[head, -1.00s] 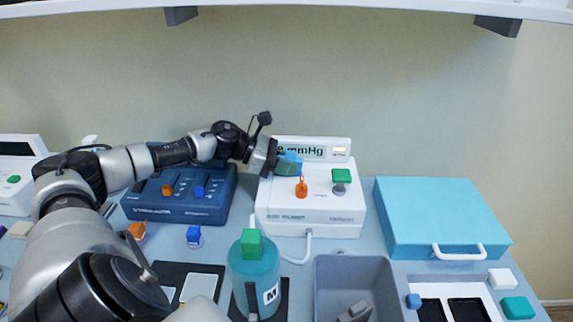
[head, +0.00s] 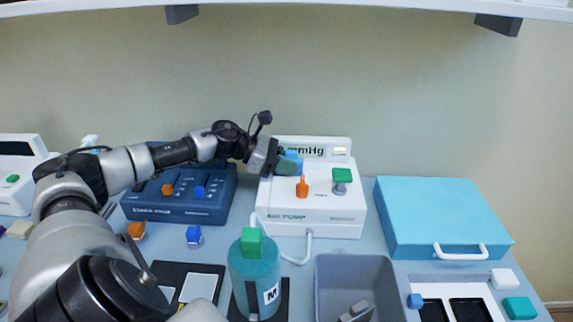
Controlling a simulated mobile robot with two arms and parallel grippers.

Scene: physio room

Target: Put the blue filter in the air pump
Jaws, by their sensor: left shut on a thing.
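The air pump (head: 315,215) is a white box with a raised display at its back, standing right of centre at the back of the table. An orange part (head: 302,187) and a green-topped part (head: 341,178) stand on its top. My left gripper (head: 284,162) is over the back left of the pump's top, shut on the blue filter (head: 293,160). The filter is partly hidden by the fingers, and I cannot tell whether it sits in the pump or just above it. My right gripper is not in view.
A dark blue device (head: 180,197) with orange and blue parts stands left of the pump. A teal bottle (head: 255,275), a grey bin (head: 358,270) and a turquoise case (head: 440,215) are in front and right. A shelf (head: 330,8) runs overhead.

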